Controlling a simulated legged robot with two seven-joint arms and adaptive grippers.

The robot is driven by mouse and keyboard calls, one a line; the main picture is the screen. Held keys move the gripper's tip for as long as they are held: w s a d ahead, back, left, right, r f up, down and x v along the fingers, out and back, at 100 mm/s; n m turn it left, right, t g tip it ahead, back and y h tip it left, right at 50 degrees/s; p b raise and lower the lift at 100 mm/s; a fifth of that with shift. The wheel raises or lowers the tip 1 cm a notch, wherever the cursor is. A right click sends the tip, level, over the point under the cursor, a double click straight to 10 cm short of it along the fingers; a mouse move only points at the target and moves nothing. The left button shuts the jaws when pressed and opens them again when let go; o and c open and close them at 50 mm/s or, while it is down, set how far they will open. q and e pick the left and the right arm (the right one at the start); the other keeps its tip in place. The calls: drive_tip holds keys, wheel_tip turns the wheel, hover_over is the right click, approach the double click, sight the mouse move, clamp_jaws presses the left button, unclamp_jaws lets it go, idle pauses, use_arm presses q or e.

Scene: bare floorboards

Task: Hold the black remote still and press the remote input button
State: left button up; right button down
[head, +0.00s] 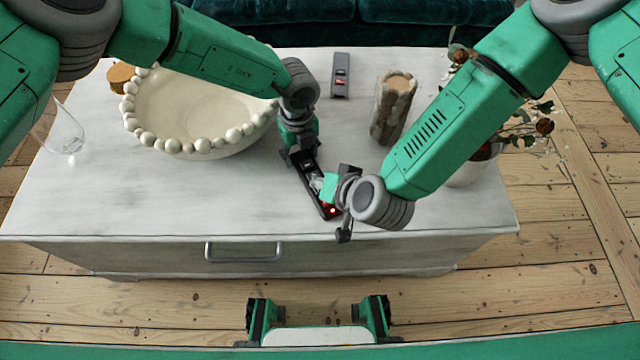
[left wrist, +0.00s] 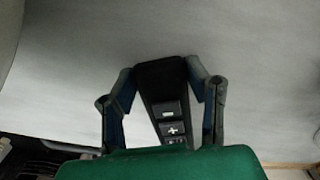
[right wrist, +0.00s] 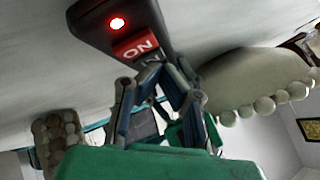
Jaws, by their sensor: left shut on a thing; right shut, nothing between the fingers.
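The black remote (head: 308,179) is over the front part of the white table. My left gripper (head: 300,152) is shut around its far end; the left wrist view shows a finger on each side of the remote (left wrist: 158,78). In the right wrist view the remote (right wrist: 88,17) shows a lit red light, a red ON button (right wrist: 136,46) and a grey button (right wrist: 152,61) marked with letters, partly hidden by my fingertips. My right gripper (right wrist: 155,76) is shut and empty, its tips at or just short of that grey button; contact cannot be told.
A grey remote (head: 340,76) lies at the table's back. A cream beaded bowl (head: 200,110) stands left, a stone-like candle holder (head: 392,110) right, and a flower pot (head: 472,168) at the right edge. A clear glass (head: 66,135) is far left. The table's front left (head: 130,205) is clear.

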idle(0.5)
drive_tip(key=shift+r, duration=0.75)
drive_tip(key=shift+r, duration=2.5)
idle(0.3)
use_arm(q)
drive_tip(key=o, duration=1.3)
